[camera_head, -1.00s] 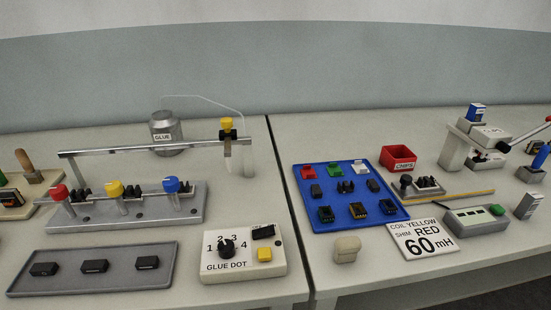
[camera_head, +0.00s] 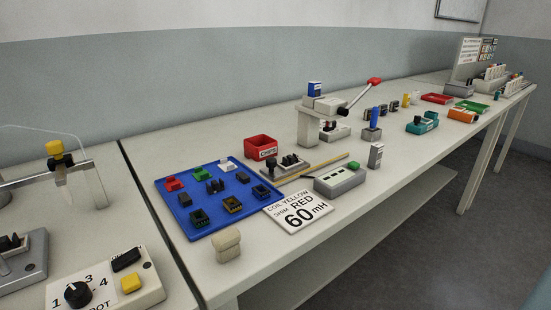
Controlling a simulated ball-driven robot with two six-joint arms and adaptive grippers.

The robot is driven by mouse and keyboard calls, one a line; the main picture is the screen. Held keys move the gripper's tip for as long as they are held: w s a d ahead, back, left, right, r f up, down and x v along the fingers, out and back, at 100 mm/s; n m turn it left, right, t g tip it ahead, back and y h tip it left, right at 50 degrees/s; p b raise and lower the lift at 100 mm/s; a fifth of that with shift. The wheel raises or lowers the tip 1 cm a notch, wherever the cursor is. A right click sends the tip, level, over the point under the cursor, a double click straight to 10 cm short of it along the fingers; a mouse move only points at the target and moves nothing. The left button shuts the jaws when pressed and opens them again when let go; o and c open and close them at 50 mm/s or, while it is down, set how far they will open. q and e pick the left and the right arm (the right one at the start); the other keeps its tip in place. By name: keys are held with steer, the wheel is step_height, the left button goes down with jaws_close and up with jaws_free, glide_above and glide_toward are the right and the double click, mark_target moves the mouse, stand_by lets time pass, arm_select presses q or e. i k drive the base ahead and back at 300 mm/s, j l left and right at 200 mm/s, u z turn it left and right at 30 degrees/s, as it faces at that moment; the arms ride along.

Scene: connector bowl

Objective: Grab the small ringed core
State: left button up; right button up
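A blue tray (camera_head: 222,222) lies on the bench and holds small parts in rows. Its middle row has dark core-like pieces: one at the left (camera_head: 185,199), a pronged one in the middle (camera_head: 214,186) and one at the right (camera_head: 242,177). They are too small to tell which carries a ring. The front row holds dark open bobbin-like parts (camera_head: 232,204). The back row holds a red part (camera_head: 173,183), a green part (camera_head: 199,173) and a white part (camera_head: 227,166). Neither of my grippers is in view.
A red bin (camera_head: 262,146), a small fixture (camera_head: 287,166), a lever press (camera_head: 320,112), a grey box with a green button (camera_head: 340,180), a "60 mH" card (camera_head: 298,212) and a beige block (camera_head: 227,244) surround the tray. A glue-dot box (camera_head: 105,282) stands left, past a bench gap.

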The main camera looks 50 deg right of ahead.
mark_target(288, 160)
steer(key=z, duration=1.6)
